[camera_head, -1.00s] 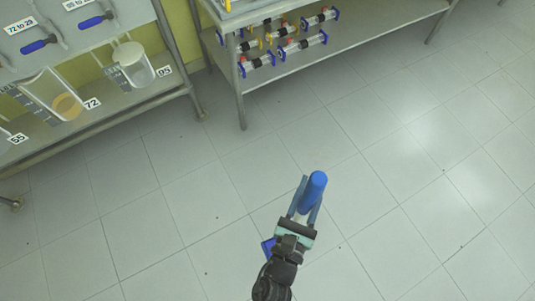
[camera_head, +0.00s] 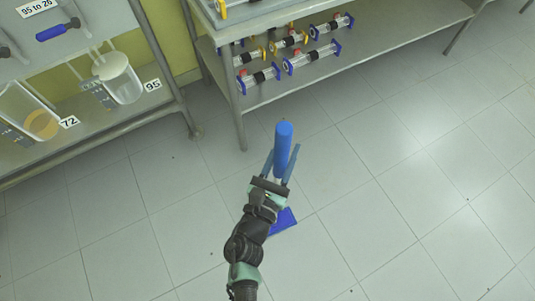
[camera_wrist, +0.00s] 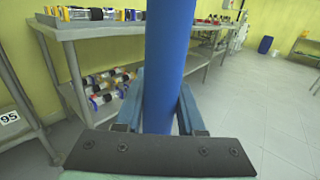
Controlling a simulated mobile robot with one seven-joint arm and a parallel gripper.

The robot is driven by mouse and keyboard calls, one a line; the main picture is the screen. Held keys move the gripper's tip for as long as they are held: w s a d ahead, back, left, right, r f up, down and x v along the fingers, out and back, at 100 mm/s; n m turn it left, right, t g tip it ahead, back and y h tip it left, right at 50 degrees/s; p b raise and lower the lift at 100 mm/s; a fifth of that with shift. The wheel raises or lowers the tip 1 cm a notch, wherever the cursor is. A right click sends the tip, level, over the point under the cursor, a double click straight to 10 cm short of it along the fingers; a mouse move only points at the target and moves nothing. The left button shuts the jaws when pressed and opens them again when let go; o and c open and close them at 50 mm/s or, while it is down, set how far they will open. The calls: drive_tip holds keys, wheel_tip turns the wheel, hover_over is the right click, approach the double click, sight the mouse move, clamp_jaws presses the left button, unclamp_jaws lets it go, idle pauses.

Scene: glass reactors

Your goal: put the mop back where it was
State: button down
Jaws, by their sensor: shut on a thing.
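My gripper (camera_head: 280,168) is shut on the blue handle of the mop (camera_head: 284,137). The top of the handle sticks up past the fingers in the head view. A flat blue piece (camera_head: 283,221), which looks like the mop's head, shows below my wrist near the floor. In the wrist view the blue handle (camera_wrist: 168,60) stands upright between the two blue fingers of my gripper (camera_wrist: 160,105). Much of the mop is hidden behind my arm and gripper.
A metal table (camera_head: 370,62) with glass cylinders (camera_head: 312,58) on its lower shelf stands ahead. A rack (camera_head: 95,140) with containers labelled 72 and 95 is at the left. The tiled floor (camera_head: 420,190) at the right is clear. A blue barrel (camera_wrist: 265,45) stands far back.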

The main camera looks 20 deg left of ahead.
drive_tip(key=w+a+f+y+b, duration=0.1)
drive_tip(key=w+a+f+b, duration=0.1)
drive_tip(key=w+a+b, duration=0.45)
wheel_tip(320, 180, down, 10)
drive_tip(key=s+b, duration=0.1)
drive_tip(key=b, duration=0.6)
drive_tip(key=shift+s+d+r+n+y+b, duration=0.15)
drive_tip(key=shift+d+n+y+b, duration=0.15)
drive_tip(key=shift+d+n+b, duration=0.15)
drive_tip(key=shift+f, duration=0.2)
drive_tip(key=c, duration=0.5)
unclamp_jaws()
drive_tip(key=shift+f, duration=0.1)
